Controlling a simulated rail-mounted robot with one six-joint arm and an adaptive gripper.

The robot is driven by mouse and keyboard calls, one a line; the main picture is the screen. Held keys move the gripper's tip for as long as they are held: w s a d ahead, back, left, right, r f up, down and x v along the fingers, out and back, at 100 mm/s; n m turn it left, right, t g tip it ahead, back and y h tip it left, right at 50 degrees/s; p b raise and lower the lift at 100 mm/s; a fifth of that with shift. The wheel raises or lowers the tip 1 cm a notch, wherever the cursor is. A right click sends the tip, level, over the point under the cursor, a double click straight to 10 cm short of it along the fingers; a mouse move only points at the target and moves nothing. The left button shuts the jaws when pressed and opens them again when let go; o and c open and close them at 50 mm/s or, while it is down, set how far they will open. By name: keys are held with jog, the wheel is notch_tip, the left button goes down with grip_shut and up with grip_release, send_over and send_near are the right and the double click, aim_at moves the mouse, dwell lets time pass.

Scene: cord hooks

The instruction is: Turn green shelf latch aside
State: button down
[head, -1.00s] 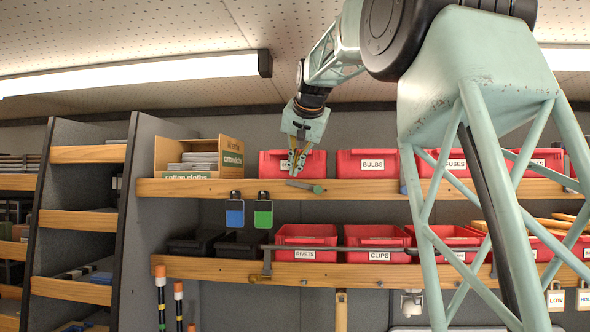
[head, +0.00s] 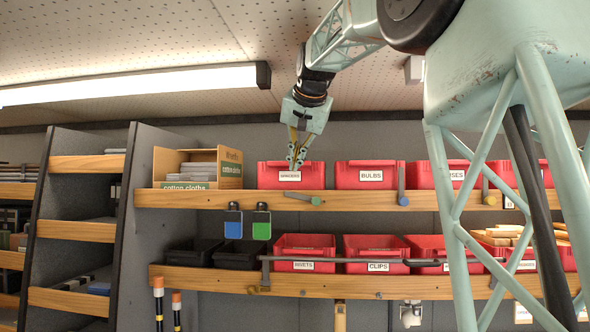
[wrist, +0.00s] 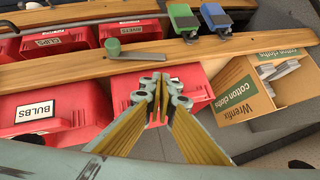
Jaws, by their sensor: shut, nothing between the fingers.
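The green latch is a short grey bar with a round green end (head: 316,201). It lies nearly level along the front edge of the upper shelf, below the leftmost red bin (head: 275,176). In the wrist view the latch (wrist: 138,54) has its green end at the left and its bar pointing right along the wooden edge. My gripper (head: 296,164) is shut and empty, pointing down in front of that red bin, above the latch and apart from it.
A blue-ended latch (head: 402,190) and a yellow-ended latch (head: 487,190) stand upright farther right on the upper shelf edge. A cardboard box of cloths (head: 229,167) is at left. A long grey rod (head: 350,260) crosses the lower bins.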

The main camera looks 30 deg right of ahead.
jog(key=shift+v, duration=1.2)
jog(key=c, duration=3.4)
grip_release()
jog(key=shift+a, duration=0.15)
jog(key=shift+c, duration=0.2)
